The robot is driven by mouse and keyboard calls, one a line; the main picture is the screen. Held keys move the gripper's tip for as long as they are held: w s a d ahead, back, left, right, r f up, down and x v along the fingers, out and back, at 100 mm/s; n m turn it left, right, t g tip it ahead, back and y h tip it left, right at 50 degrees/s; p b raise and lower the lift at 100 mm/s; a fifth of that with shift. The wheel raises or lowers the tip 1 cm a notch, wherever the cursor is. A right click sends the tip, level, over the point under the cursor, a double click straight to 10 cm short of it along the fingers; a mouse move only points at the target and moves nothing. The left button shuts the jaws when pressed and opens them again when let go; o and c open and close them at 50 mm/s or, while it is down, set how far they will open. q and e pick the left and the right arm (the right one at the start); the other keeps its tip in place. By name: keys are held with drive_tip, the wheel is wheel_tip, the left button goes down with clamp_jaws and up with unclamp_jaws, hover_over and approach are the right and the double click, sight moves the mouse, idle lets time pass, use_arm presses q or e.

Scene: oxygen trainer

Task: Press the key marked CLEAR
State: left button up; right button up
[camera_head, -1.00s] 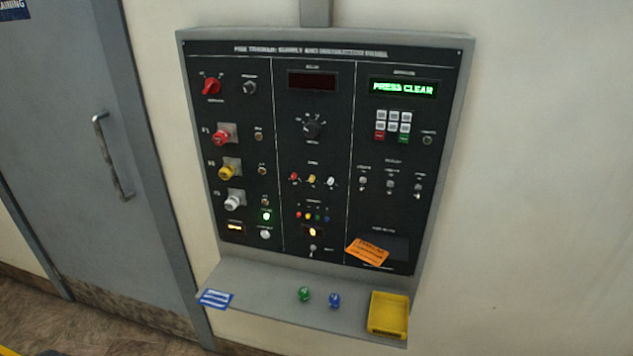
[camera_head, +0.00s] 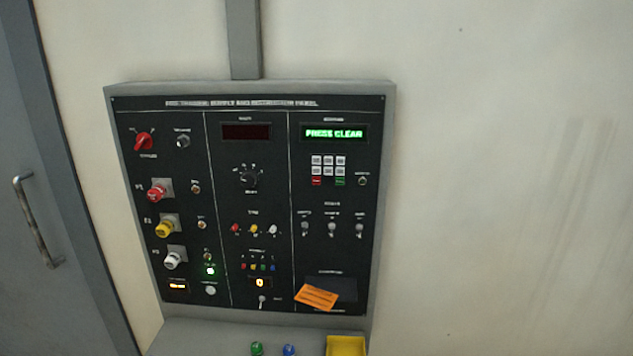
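The control panel (camera_head: 275,205) is mounted on the wall, left of the picture's centre. At its upper right a green display (camera_head: 334,133) reads "PRESS CLEAR". Below it is a small keypad (camera_head: 328,166) with several white keys, a red key (camera_head: 316,181) and a green key (camera_head: 340,181). The key labels are too small to read, so I cannot tell which one is marked CLEAR. Neither of my grippers is in view.
A shelf (camera_head: 190,335) juts out below the panel, with a green knob (camera_head: 257,349), a blue knob (camera_head: 289,350) and a yellow bin (camera_head: 346,346). An orange tag (camera_head: 316,297) lies over the panel's lower right. A grey door (camera_head: 60,180) stands left. The wall at right is bare.

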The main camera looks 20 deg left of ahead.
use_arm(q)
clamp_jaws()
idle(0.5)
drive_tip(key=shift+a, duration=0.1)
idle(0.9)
